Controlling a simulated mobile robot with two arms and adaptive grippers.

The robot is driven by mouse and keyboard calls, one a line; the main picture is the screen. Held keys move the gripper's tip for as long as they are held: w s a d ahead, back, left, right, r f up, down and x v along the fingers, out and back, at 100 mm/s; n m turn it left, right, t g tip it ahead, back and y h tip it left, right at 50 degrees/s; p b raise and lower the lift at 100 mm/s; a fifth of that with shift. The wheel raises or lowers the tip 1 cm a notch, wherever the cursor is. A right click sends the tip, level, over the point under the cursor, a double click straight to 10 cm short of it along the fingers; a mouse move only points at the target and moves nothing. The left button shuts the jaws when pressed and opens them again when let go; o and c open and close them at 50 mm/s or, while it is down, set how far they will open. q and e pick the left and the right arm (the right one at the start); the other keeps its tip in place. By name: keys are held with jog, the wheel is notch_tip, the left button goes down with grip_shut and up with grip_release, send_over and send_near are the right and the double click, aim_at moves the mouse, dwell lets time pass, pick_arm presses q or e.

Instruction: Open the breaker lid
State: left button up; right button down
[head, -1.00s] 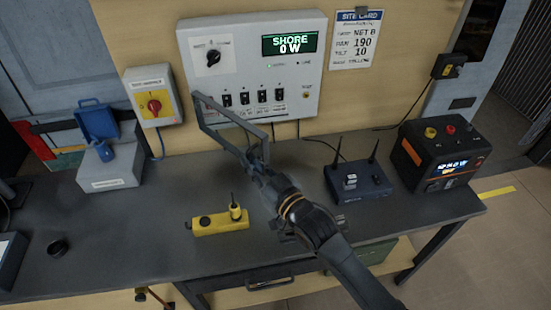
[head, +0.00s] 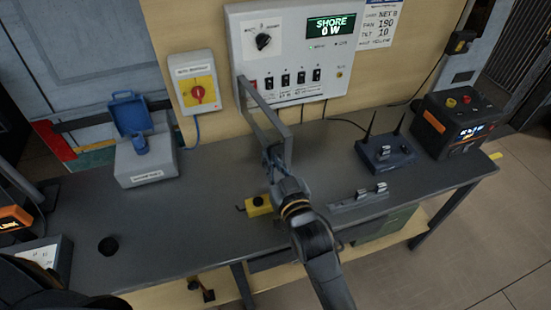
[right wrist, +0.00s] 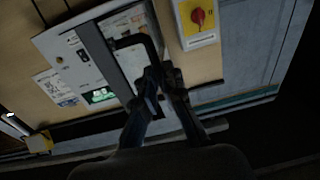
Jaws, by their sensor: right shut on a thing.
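The shore power panel (head: 292,60) hangs on the wall at the back, with a row of breaker switches low on its face. The breaker lid (head: 264,113) is a grey frame that stands out from the panel's left side like a door swung open. Several switches show to the right of it. My right gripper (head: 274,163) is shut at the lid's free edge, in front of the panel. In the right wrist view the fingers (right wrist: 161,84) close around a dark bar at the lid (right wrist: 134,50). The exact contact is hard to see. My left gripper is out of view.
A yellow box (head: 258,207) lies beside my right wrist, partly hidden. A red rotary switch (head: 197,92) is on the wall left of the panel. A grey box with a raised blue cover (head: 130,113), a router (head: 386,153) and a black power unit (head: 458,122) stand on the bench.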

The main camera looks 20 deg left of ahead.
jog(key=shift+w+r, duration=0.1)
jog(key=shift+r, duration=0.3)
jog(key=c, duration=1.5)
grip_release()
jog(key=shift+o, duration=0.3)
jog(key=shift+w+a+f, duration=0.2)
jog(key=shift+f, duration=0.15)
jog(key=v, duration=1.2)
jog(key=shift+c, duration=0.5)
